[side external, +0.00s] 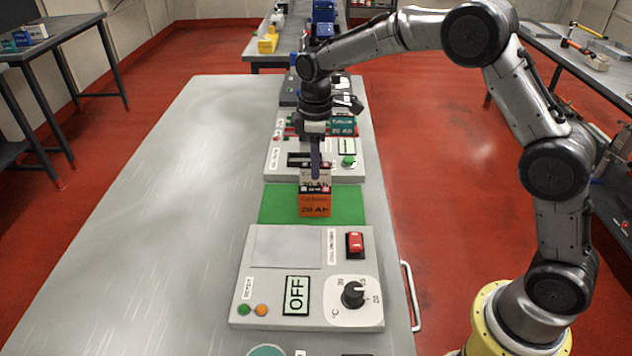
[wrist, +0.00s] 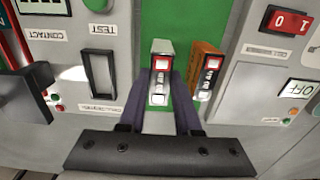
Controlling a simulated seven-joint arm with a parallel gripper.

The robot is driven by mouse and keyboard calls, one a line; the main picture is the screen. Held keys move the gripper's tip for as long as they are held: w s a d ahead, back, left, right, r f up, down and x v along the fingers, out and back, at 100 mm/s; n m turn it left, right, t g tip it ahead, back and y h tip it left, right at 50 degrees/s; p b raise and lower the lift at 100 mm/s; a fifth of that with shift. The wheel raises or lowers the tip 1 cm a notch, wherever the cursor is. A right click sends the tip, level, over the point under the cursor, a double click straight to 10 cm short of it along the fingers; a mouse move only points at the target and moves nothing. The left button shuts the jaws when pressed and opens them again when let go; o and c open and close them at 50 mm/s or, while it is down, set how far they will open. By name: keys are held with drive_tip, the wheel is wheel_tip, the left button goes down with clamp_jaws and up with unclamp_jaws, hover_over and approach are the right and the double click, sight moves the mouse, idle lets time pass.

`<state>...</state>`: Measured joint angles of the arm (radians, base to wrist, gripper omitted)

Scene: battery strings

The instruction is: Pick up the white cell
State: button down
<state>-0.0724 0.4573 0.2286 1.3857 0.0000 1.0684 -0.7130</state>
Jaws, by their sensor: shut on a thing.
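The white cell (side external: 317,178) stands upright on the green mat (side external: 345,205), behind the orange cell (side external: 314,205) in the side external view. My gripper (side external: 316,160) reaches down over the white cell with its dark purple fingers. In the wrist view the white cell (wrist: 160,70) sits between the two fingers of my gripper (wrist: 161,90), which are shut on it. The orange cell (wrist: 206,68) stands just to the right of the fingers there. I cannot tell whether the white cell's base touches the mat.
A grey panel (side external: 258,285) with an OFF display, a red switch and a knob lies in front of the mat. Another panel (side external: 285,170) with a slot lies behind it, with a teal cell (side external: 342,126) farther back. The left of the table (side external: 190,190) is clear.

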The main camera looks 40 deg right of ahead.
drive_tip(key=shift+r, duration=1.75)
